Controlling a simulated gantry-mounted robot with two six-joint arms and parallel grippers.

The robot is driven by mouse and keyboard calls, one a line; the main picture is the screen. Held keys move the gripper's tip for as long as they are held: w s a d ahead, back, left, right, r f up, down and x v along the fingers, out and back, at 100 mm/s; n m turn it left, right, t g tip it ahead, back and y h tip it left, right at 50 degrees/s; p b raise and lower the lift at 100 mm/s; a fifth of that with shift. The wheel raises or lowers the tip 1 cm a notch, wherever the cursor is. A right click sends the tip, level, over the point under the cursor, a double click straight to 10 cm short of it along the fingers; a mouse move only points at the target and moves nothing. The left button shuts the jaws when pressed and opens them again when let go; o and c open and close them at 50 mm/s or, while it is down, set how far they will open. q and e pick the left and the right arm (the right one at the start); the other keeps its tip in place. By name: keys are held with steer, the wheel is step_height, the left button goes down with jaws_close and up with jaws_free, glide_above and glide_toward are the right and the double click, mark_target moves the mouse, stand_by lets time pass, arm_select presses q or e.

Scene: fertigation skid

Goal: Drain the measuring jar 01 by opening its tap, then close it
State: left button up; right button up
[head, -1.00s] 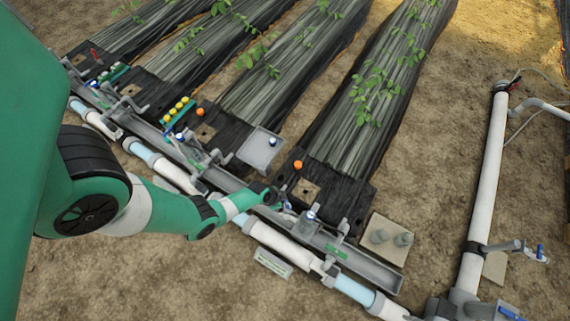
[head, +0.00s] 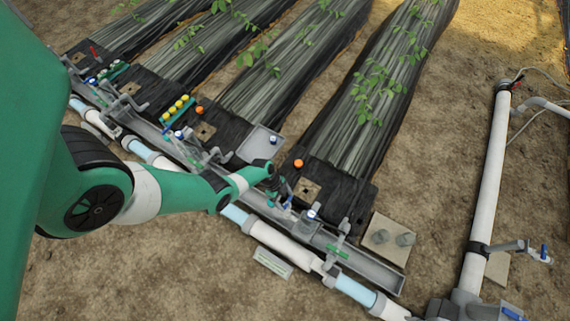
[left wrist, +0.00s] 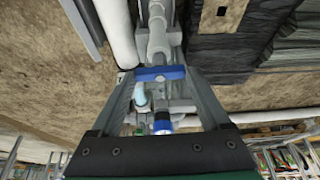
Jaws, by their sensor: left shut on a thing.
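My left gripper (head: 284,202) is over the grey trough, beside a small jar with a blue and white top (head: 311,214). In the left wrist view the two grey fingers (left wrist: 160,75) are shut on a blue tap handle (left wrist: 158,73), which lies crosswise between their tips on a grey fitting. A blue and white cylindrical part (left wrist: 162,122) shows between the fingers, nearer the camera. No jar number is readable, so I cannot tell which jar is 01. Any liquid level is too small to see. My right gripper is not in view.
The grey trough (head: 372,268) runs diagonally beside a white and light-blue pipe (head: 283,242). A grey tray (head: 260,147), an orange knob (head: 298,163) and a pale slab (head: 388,238) lie near it. A vertical white pipe (head: 486,180) with a blue-handled tap stands right.

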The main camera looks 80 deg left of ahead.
arm_select(q)
steer(key=shift+m, duration=0.3)
steer(key=o, duration=1.2)
steer(key=p+v, duration=1.1)
steer(key=shift+a+r, duration=0.25)
